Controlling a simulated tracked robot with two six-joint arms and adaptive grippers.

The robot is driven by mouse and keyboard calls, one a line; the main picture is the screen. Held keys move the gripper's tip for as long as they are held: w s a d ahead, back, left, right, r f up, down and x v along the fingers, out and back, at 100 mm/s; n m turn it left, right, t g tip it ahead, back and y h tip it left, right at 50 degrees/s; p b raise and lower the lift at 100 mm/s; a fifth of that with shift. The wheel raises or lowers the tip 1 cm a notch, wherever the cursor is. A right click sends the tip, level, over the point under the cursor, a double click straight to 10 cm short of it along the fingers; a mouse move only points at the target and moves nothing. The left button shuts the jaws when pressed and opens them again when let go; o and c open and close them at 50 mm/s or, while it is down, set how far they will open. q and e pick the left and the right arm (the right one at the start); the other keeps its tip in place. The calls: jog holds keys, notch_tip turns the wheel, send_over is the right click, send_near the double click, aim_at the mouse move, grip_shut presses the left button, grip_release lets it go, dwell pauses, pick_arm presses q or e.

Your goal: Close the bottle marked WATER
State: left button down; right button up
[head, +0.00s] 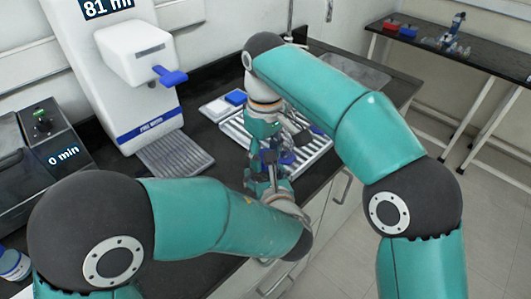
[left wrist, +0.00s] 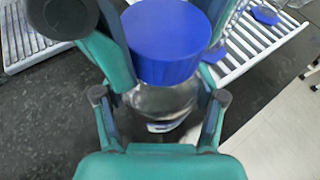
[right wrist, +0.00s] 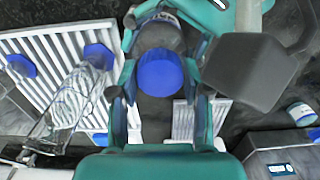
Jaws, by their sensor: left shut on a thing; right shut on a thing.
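A clear bottle (left wrist: 160,103) with a blue cap (left wrist: 165,40) at its mouth stands close in the left wrist view. My left gripper (left wrist: 160,118) is shut on the bottle's body below the cap. My right gripper (right wrist: 160,85) is shut on the blue cap, which also shows in the right wrist view (right wrist: 160,74). In the head view my arms mostly hide the bottle.
A white ribbed rack (head: 318,148) lies on the dark counter, holding clear glassware (right wrist: 75,98) with blue caps. A white water dispenser (head: 120,75) stands at the left. Another blue-lidded container (head: 14,264) sits at the far left. The counter's front edge is close by.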

jog(key=shift+m, duration=0.3)
jog(key=o, duration=1.3)
jog(key=shift+o, duration=0.2)
jog(key=shift+r, duration=3.6)
pick_arm(q)
grip_release()
